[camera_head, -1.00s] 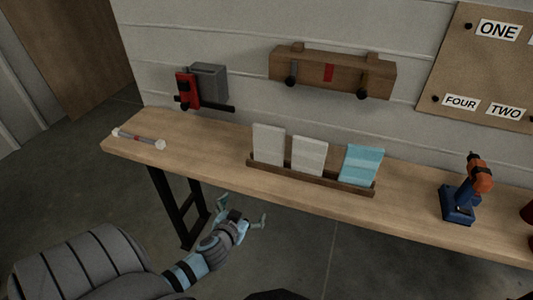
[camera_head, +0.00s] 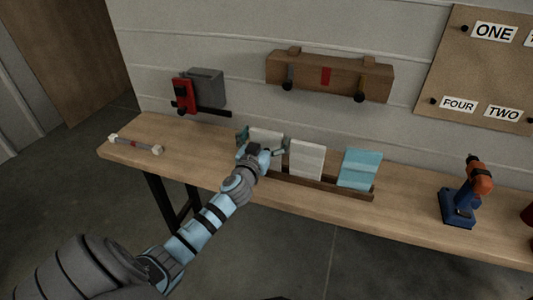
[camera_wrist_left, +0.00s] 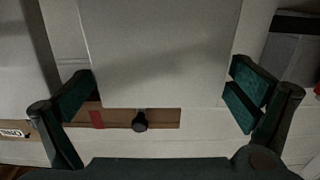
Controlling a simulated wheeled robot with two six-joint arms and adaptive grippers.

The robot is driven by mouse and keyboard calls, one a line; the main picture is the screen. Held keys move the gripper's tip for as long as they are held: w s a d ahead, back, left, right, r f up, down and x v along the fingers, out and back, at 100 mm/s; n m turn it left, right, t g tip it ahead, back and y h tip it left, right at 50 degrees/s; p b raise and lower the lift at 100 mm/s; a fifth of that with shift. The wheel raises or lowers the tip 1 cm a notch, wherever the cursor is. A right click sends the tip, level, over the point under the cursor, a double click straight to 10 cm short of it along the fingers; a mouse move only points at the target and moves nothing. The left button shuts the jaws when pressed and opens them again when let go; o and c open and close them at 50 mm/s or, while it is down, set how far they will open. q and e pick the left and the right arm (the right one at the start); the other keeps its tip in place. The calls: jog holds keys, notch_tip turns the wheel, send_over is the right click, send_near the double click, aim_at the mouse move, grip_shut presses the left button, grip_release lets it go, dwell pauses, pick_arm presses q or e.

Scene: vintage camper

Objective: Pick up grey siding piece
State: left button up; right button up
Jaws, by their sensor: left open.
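The grey siding piece (camera_head: 265,134) stands upright at the left end of a wooden rack (camera_head: 330,187) on the workbench. My left gripper (camera_head: 261,146) is open in front of it and hides its lower part. In the left wrist view the flat grey piece (camera_wrist_left: 160,45) lies between the two spread green-padded fingers of the left gripper (camera_wrist_left: 163,88). A gap shows on the right side, while the left finger is close to the piece's edge. My right gripper is not in view.
A whitish siding piece (camera_head: 307,160) and a light blue one (camera_head: 359,169) stand to the right in the same rack. A drill (camera_head: 466,192) stands further right on the bench (camera_head: 410,215). A small rod (camera_head: 136,145) lies at the left end. A wooden wall rack (camera_head: 330,75) hangs behind.

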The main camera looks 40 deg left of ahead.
pick_arm(q)
jog(key=c, duration=1.5)
